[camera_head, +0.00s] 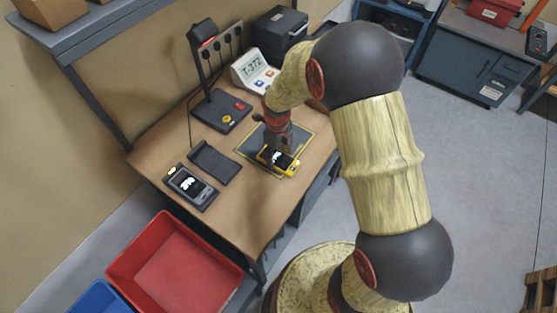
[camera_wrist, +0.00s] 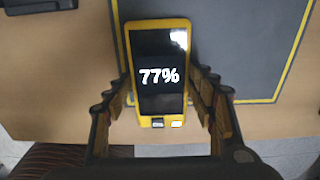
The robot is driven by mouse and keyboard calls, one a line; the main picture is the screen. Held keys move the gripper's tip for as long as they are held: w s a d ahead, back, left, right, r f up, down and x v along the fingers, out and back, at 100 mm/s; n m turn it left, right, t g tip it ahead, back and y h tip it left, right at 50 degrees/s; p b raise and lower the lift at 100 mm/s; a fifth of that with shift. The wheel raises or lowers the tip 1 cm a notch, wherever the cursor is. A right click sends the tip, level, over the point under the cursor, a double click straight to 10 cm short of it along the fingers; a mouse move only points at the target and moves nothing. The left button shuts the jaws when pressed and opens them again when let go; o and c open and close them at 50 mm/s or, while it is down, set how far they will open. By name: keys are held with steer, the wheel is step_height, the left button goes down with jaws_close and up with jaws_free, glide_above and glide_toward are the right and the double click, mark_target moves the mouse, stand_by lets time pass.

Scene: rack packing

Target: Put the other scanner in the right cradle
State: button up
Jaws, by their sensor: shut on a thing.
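A yellow scanner (camera_head: 281,158) is at the dark mat with a yellow border (camera_head: 247,142). In the wrist view the scanner (camera_wrist: 159,105) shows "77%" on its black screen. My gripper (camera_wrist: 160,100) has its fingers along both long sides of it. Whether the scanner rests on the mat or is slightly raised, I cannot tell. An empty dark cradle (camera_head: 215,163) lies left of the mat. Left of that, a second cradle (camera_head: 207,201) holds a dark grey scanner (camera_head: 187,184) with its lit screen facing up.
A dark stand with a base plate (camera_head: 222,111), a display reading "T-372" (camera_head: 252,71) and a dark box (camera_head: 279,33) stand behind on the desk (camera_head: 240,210). A red bin (camera_head: 175,265) is below the desk's front left. The desk between cradles and mat is clear.

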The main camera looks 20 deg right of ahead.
steer(key=c, duration=0.3)
steer(key=shift+r, duration=0.1)
